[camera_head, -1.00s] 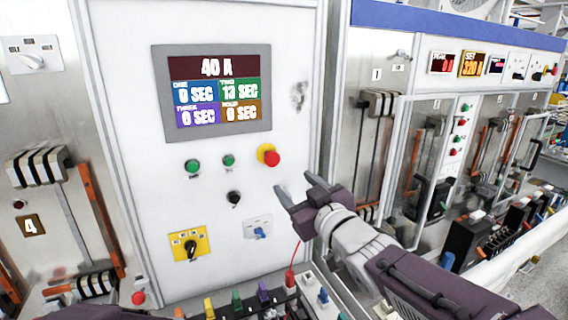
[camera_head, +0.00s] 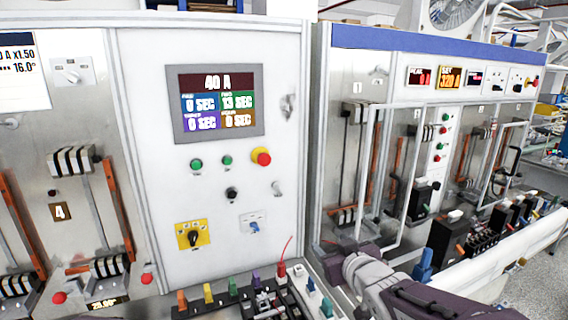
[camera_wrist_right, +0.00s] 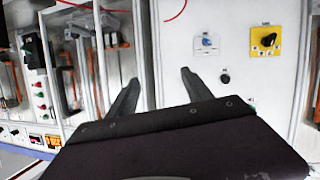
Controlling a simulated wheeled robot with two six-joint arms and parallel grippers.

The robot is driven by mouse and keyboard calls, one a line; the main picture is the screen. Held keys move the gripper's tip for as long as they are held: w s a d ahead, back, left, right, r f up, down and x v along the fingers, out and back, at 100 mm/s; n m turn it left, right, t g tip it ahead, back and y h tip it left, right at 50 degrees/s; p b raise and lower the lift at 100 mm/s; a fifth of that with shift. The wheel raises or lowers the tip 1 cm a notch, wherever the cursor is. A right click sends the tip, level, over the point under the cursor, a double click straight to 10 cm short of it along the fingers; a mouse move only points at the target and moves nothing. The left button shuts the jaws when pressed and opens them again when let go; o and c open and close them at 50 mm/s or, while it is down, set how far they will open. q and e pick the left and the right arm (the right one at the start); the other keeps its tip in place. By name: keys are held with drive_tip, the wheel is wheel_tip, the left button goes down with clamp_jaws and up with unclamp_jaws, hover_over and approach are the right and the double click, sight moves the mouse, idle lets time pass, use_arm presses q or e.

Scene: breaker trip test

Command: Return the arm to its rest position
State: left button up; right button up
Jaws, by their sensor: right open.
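My right arm comes in from the lower right of the head view. Its purple-grey gripper (camera_head: 345,252) is low in front of the gap between the white control panel (camera_head: 280,215) and the cabinet on the right. In the right wrist view the two fingers (camera_wrist_right: 158,88) are spread apart with nothing between them, and the panel lies beyond them. The panel's display (camera_head: 217,103) reads 40 A, with 13 SEC in the green field. My left gripper is not in view.
The panel carries a red button (camera_head: 261,157), a yellow-plated rotary switch (camera_head: 193,235) and a small blue switch (camera_head: 253,226). Coloured terminals (camera_head: 232,290) and a red lead (camera_head: 285,252) sit below. Glass-doored breaker bays (camera_head: 408,165) stand to the right.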

drive_tip(key=s+d+f+m+g+h, duration=0.1)
drive_tip(key=s+d+f+g, duration=0.25)
drive_tip(key=f, duration=0.35)
drive_tip(key=s+d+f+m+g+h, duration=0.15)
drive_tip(key=s+f, duration=0.25)
drive_tip(key=f, duration=0.4)
drive_tip(key=s+f+m+g, duration=0.1)
drive_tip(key=s+f+g, duration=0.3)
drive_tip(key=s, duration=0.4)
drive_tip(key=s+d+f+m+g, duration=0.1)
drive_tip(key=s+f+g, duration=0.2)
drive_tip(key=s+f, duration=0.2)
drive_tip(key=s, duration=0.3)
drive_tip(key=shift+d+f+g, duration=0.2)
drive_tip(key=shift+g, duration=0.2)
